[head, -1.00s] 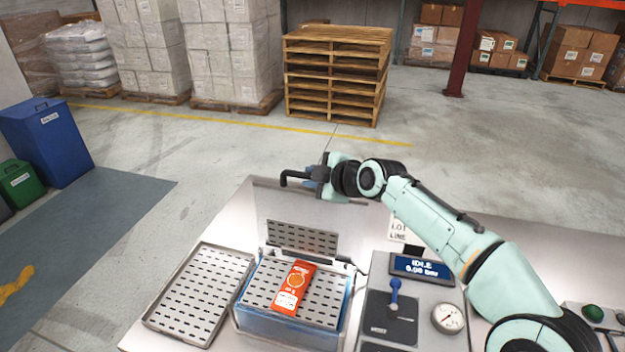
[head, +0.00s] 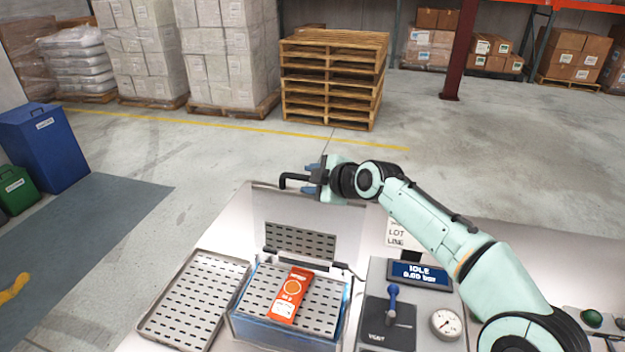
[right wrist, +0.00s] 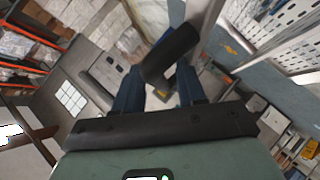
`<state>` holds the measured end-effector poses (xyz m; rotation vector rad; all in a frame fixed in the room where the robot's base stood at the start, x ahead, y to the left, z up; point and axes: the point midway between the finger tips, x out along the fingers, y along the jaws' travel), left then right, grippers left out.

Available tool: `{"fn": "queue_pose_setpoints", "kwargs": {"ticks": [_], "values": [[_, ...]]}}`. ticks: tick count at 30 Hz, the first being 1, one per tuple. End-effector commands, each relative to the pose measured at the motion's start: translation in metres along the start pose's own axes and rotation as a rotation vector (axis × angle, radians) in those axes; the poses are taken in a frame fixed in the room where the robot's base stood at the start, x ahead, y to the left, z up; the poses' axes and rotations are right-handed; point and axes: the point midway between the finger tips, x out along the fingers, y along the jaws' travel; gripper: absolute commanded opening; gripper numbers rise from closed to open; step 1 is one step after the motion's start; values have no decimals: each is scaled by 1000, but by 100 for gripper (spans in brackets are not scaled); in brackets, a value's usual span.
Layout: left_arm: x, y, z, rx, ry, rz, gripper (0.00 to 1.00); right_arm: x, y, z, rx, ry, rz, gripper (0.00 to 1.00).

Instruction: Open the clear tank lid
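The clear tank lid (head: 268,212) stands raised behind the tank (head: 268,331) as a faint see-through panel. Its bent black handle (head: 290,180) is at the top and also shows in the right wrist view (right wrist: 172,52). My right gripper (head: 310,179) is at the handle, its blue fingers apart on either side of the bar. In the right wrist view a gap shows between the fingers (right wrist: 160,88); any light contact with the bar cannot be told. An orange packet (head: 291,289) lies on the perforated plate in the tank. My left gripper is not in view.
A perforated tray (head: 147,331) lies left of the tank. A control box with an IDLE display (head: 418,273), a blue-knobbed lever (head: 392,297) and a gauge (head: 446,322) stands to the right. Wooden pallets (head: 332,80) are on the floor beyond the bench.

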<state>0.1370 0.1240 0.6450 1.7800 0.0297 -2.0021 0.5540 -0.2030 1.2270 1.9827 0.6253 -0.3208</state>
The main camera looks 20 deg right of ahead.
Motion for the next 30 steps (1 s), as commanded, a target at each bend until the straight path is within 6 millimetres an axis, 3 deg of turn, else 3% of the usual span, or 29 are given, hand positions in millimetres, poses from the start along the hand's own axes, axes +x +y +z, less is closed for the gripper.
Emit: {"fn": "queue_pose_setpoints", "kwargs": {"ticks": [8, 21, 30], "values": [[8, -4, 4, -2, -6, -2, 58, -14, -1, 1, 1, -2, 2, 40], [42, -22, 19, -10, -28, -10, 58, -106, -2, 2, -1, -2, 2, 40], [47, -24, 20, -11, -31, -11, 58, -133, 0, 0, 0, 0, 0, 40]]}}
